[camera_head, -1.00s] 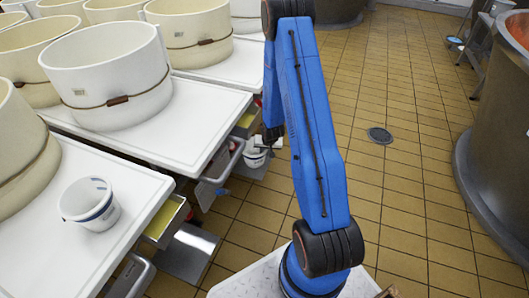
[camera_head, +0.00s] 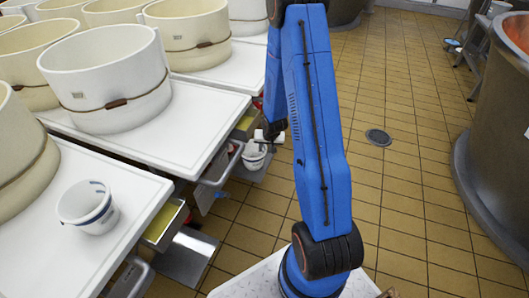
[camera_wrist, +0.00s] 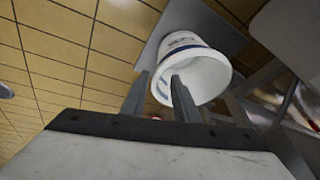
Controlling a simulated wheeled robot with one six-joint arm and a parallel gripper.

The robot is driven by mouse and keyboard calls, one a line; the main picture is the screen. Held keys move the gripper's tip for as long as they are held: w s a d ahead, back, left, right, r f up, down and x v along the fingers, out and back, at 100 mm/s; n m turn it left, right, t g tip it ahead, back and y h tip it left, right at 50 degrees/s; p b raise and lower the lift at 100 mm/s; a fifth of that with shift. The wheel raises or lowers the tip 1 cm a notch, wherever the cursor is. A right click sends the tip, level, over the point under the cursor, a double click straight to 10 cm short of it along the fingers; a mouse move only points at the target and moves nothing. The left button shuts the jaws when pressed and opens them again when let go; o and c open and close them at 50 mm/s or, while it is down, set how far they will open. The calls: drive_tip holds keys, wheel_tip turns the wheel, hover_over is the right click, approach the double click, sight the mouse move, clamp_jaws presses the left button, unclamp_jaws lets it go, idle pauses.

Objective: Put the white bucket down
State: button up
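The white bucket (camera_head: 254,157) stands upright on a low metal plate at the end of a worktable, beyond my blue arm. It also shows in the wrist view (camera_wrist: 206,72), with a blue band and its mouth facing the camera. My gripper (camera_wrist: 161,78) is open, its two fingers apart at the bucket's near rim. One finger overlaps the mouth and the other is outside the wall; I cannot tell whether either touches. In the head view my gripper (camera_head: 270,134) is just above the bucket, partly hidden by my arm.
Another white bucket (camera_head: 88,207) stands on the near white worktable (camera_head: 140,190). Large cream vats crowd the tables at left. Pull-out trays, one yellow (camera_head: 160,222), jut into the aisle. A copper vat (camera_head: 500,150) stands at right. The tiled floor between is clear.

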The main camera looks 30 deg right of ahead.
drive_tip(key=s+a+r+n, duration=0.1)
drive_tip(key=s+a+r, duration=0.25)
drive_tip(key=r, duration=0.65)
drive_tip(key=s+a+r+n, duration=0.15)
drive_tip(key=s+r, duration=0.25)
drive_tip(key=r, duration=0.5)
drive_tip(key=s+a+r, duration=0.3)
drive_tip(key=s+r, duration=0.1)
drive_tip(key=r, duration=0.6)
drive_tip(key=s+a+r+n, duration=0.1)
drive_tip(key=s+a+r, duration=0.2)
drive_tip(key=s, duration=0.5)
drive_tip(key=s+a+r+n, duration=0.1)
drive_tip(key=s+a+r, duration=0.2)
drive_tip(key=s+r, duration=0.2)
drive_tip(key=s+a+r+n+y, duration=0.1)
drive_tip(key=s+a+r+n, duration=0.1)
drive_tip(key=s, duration=0.8)
wheel_tip(320, 180, up, 3)
drive_tip(key=shift+s+a+f, duration=0.1)
drive_tip(key=shift+s+a, duration=0.2)
drive_tip(key=shift+a, duration=0.55)
